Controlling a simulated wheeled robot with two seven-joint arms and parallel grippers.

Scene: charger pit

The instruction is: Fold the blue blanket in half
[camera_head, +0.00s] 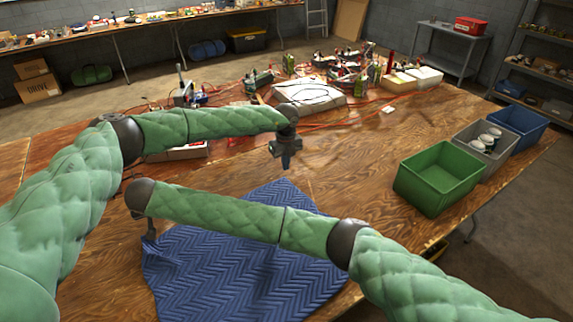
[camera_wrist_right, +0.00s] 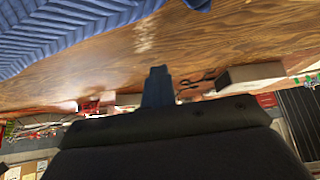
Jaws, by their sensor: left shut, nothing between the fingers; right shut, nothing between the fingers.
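The blue blanket (camera_head: 235,270) with a zigzag quilted pattern lies on the wooden table, partly hidden under my right arm. Its far corner points up the table and its left edge looks rumpled. In the right wrist view the blanket (camera_wrist_right: 70,30) fills the upper left. My left gripper (camera_head: 285,163) is shut and empty, above the table just beyond the blanket's far corner. My right gripper (camera_head: 150,238) reaches across to the blanket's left edge. In the right wrist view its fingers (camera_wrist_right: 157,75) are shut with nothing between them, over bare wood beside the blanket.
A green bin (camera_head: 440,178), a grey bin (camera_head: 478,150) holding white items, and a blue bin (camera_head: 518,127) stand at the right. A white pad (camera_head: 308,95) and cluttered tools with red cables lie at the back. Bare wood (camera_head: 345,170) lies between blanket and bins.

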